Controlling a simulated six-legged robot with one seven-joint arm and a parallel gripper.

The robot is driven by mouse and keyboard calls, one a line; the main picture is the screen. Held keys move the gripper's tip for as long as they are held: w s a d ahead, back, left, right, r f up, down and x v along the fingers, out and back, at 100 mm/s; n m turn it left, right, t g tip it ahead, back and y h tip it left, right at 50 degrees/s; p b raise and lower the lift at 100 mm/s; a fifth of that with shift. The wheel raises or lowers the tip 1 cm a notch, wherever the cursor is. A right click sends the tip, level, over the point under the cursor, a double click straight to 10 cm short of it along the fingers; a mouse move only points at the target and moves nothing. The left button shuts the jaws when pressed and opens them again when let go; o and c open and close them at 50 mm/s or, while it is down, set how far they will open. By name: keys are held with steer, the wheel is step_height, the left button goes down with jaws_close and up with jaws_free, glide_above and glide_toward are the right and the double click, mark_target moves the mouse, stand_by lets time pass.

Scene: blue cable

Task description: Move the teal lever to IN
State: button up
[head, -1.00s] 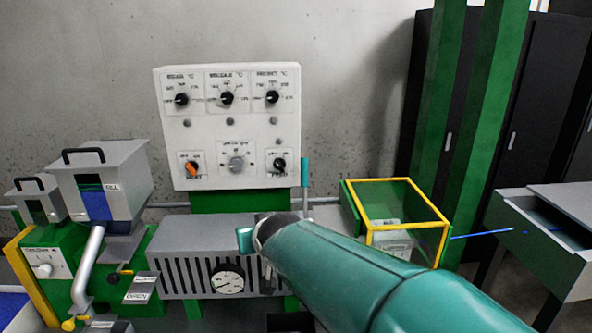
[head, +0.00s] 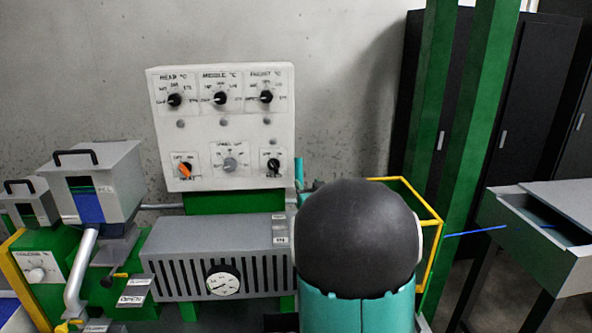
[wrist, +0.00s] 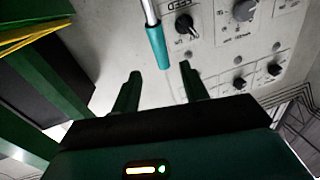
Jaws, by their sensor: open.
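The teal lever (head: 299,172) stands upright at the right end of the grey slotted housing; my arm hides its lower part in the head view. In the wrist view its teal handle (wrist: 158,47) hangs from a silver rod, just beyond and between my fingertips. My gripper (wrist: 160,70) is open, one finger on each side of the handle's line, and I see no contact. My arm hides the gripper in the head view. Small label plates (head: 280,230) sit on the housing beside the lever; one seems to read IN, but the text is small.
A white control panel (head: 222,128) with several knobs stands behind the lever. A yellow-edged green frame (head: 425,205) is to the right, with a blue cable (head: 476,232) running to a grey table (head: 565,215). A gauge (head: 223,282) is on the housing front.

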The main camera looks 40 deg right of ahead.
mark_target(297, 169)
steer(key=x, duration=1.1)
steer(key=shift+w+d, duration=0.15)
steer(key=shift+w, duration=0.25)
steer(key=shift+c, duration=0.2)
jaws_close()
